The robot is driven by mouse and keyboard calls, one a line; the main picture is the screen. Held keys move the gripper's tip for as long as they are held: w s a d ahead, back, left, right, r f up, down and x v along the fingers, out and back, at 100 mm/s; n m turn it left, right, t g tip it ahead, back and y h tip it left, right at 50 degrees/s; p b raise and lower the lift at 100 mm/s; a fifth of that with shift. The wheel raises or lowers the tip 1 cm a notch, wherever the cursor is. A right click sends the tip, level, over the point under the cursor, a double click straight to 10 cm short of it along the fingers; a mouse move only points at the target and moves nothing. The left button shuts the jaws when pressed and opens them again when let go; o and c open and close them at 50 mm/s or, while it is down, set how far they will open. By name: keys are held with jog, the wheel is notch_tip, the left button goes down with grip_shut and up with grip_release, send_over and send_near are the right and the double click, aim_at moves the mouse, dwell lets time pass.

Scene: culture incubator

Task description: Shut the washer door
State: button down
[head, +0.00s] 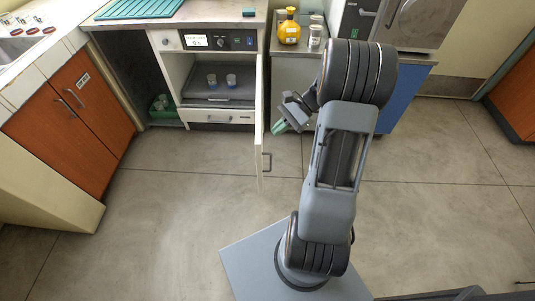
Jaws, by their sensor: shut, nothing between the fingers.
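The washer (208,41) is a white under-counter unit with a display and knob on its front panel. Its white door (260,135) stands wide open, swung out toward me and seen nearly edge-on, with a handle (267,162) on its right face. My gripper (280,127), with green fingertips, is to the right of the door, around the middle of its length. The fingers are shut and empty. I cannot tell whether they touch the door; a small gap seems to show between them.
Inside the washer, two small cups (231,80) stand on a dark rack (215,97). A drawer (217,117) below is closed. A side counter (290,62) with a yellow flask (289,31) and jars is behind my arm. The floor (180,200) left of the door is clear.

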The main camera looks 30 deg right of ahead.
jog(key=w+d+f+m+t+y+b, duration=0.1)
jog(key=d+f+m+t+y+b, duration=0.6)
jog(key=d+f, duration=0.65)
jog(key=w+a+h, duration=0.1)
jog(key=w+a, duration=0.2)
jog(key=a, duration=0.4)
jog(key=w+a+f+m+h, duration=0.1)
jog(key=w+a, duration=0.2)
jog(key=a, duration=0.3)
jog(key=shift+a+t, duration=0.35)
jog(key=shift+t, duration=0.05)
